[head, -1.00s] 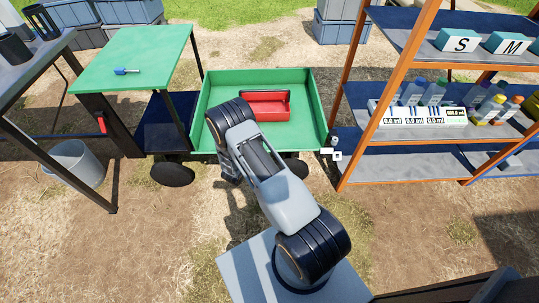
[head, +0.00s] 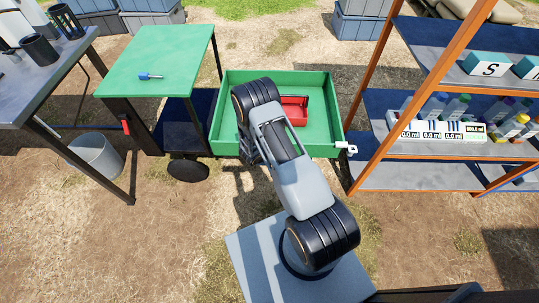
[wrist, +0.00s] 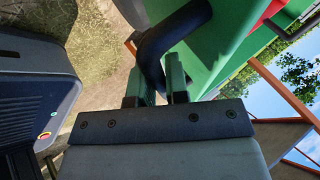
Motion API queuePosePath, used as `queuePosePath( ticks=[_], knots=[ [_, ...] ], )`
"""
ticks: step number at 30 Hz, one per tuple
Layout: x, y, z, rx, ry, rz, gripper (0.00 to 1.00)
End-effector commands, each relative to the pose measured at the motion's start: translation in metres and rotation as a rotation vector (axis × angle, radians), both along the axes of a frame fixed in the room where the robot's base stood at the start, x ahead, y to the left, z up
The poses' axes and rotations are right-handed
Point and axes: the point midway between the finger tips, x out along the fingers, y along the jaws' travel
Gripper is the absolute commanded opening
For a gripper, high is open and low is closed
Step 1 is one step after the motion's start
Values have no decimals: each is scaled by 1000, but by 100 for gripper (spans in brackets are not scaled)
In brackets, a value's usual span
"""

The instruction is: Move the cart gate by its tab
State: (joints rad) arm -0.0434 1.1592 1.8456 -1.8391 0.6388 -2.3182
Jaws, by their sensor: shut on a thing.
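The green cart (head: 322,118) has an open, shallow bed behind my arm. Its near edge, where I take the gate to be, runs along the front (head: 318,152) and is partly hidden by the arm. In the wrist view, a green panel of the cart (wrist: 212,50) is close beyond the fingers. A thick dark curved part (wrist: 165,40) passes right by the fingertips. In the head view my gripper is hidden behind my arm.
A red carrier (head: 297,113) lies in the cart bed. A green-topped stand (head: 160,50) with a blue tool (head: 150,76) and a grey bucket (head: 95,155) are left. An orange-framed shelf (head: 415,175) with bottles is right, close to a white bracket (head: 346,149).

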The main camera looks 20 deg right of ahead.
Motion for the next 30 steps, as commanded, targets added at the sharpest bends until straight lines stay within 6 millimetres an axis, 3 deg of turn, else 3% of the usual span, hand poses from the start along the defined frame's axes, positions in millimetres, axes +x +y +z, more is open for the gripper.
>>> queuePosePath(
  ticks=[17, 18, 24, 30],
  knots=[
    [5, -4, 4, -1, -9, 1, 0],
    [5, -4, 4, -1, -9, 1, 18],
    [4, -5, 3, -1, -6, -3, 37],
    [3, -6, 3, -2, -6, -7, 39]
  ],
)
